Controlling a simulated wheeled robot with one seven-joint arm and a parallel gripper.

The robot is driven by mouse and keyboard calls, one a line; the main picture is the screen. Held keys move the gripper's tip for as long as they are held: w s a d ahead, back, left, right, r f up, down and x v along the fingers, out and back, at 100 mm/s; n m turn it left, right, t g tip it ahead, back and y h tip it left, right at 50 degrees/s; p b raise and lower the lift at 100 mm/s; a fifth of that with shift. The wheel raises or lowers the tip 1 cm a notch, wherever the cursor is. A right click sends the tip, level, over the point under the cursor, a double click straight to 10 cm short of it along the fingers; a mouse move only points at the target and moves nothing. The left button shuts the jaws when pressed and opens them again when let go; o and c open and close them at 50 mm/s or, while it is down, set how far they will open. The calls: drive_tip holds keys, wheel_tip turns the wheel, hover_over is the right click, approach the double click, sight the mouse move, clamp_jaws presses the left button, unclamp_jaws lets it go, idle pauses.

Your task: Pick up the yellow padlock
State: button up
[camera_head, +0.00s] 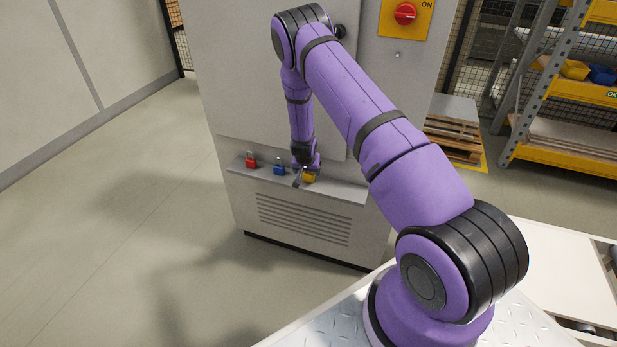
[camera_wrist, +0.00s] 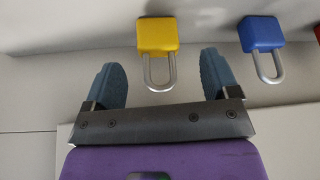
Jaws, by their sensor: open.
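The yellow padlock (camera_head: 310,178) stands on the narrow ledge of the grey cabinet, partly hidden by my gripper in the head view. In the wrist view, the yellow padlock (camera_wrist: 157,36) shows its body and silver shackle, with the shackle pointing toward my gripper. My gripper (camera_wrist: 167,78) is open, one blue-grey finger on each side of the shackle. The fingers look apart from the padlock, and the space between them holds only part of the shackle in the picture. In the head view, my gripper (camera_head: 303,174) is at the ledge, close to the padlock.
A blue padlock (camera_head: 279,169) stands on the ledge close to the left of my gripper, and a red padlock (camera_head: 251,162) stands farther left. The cabinet front (camera_head: 245,90) rises behind the ledge (camera_head: 345,192). A red switch (camera_head: 405,14) is higher up.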

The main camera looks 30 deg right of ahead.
sight(309, 174)
drive_tip(key=x, duration=0.4)
drive_tip(key=shift+d, duration=0.1)
drive_tip(key=c, duration=1)
drive_tip(key=shift+r, duration=0.1)
